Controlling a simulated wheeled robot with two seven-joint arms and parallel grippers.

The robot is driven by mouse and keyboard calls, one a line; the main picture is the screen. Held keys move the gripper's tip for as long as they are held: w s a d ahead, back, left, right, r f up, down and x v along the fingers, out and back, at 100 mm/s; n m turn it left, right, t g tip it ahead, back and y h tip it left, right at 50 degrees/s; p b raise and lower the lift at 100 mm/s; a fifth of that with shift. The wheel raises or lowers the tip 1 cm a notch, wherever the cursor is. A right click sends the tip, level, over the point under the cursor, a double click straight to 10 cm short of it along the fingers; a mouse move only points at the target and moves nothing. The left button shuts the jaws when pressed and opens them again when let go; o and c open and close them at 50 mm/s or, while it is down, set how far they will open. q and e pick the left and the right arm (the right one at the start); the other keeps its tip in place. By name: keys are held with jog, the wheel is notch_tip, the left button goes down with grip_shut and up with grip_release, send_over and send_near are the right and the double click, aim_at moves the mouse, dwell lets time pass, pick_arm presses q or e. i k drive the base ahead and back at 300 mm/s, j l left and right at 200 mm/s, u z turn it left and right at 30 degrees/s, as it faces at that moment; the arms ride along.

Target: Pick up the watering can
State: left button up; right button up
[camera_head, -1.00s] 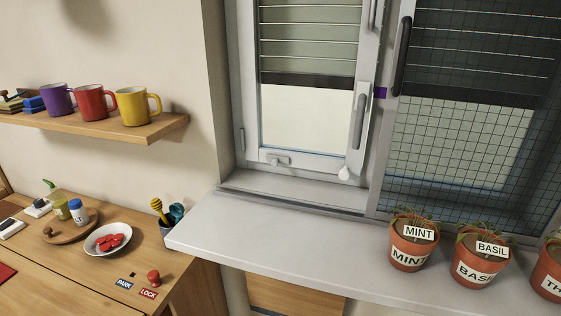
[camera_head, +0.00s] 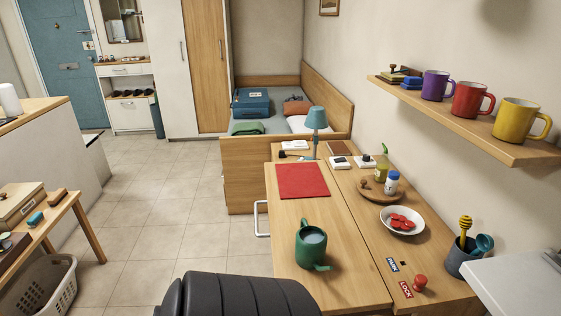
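A green vessel (camera_head: 311,247) stands upright on the wooden desk (camera_head: 350,289), near its front edge. Neither of my grippers is in view.
A dark padded chair back (camera_head: 235,295) stands close in front of the desk. A red mat (camera_head: 302,180), a white bowl (camera_head: 402,220) and a dark cup (camera_head: 463,258) are on the desk. A shelf with mugs (camera_head: 521,120) overhangs at right. Tiled floor (camera_head: 190,225) is clear at left.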

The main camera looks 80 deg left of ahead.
aim_at(311, 240)
jog(key=u, duration=2.3)
jog(key=z, duration=3.3)
jog(key=u, duration=3.3)
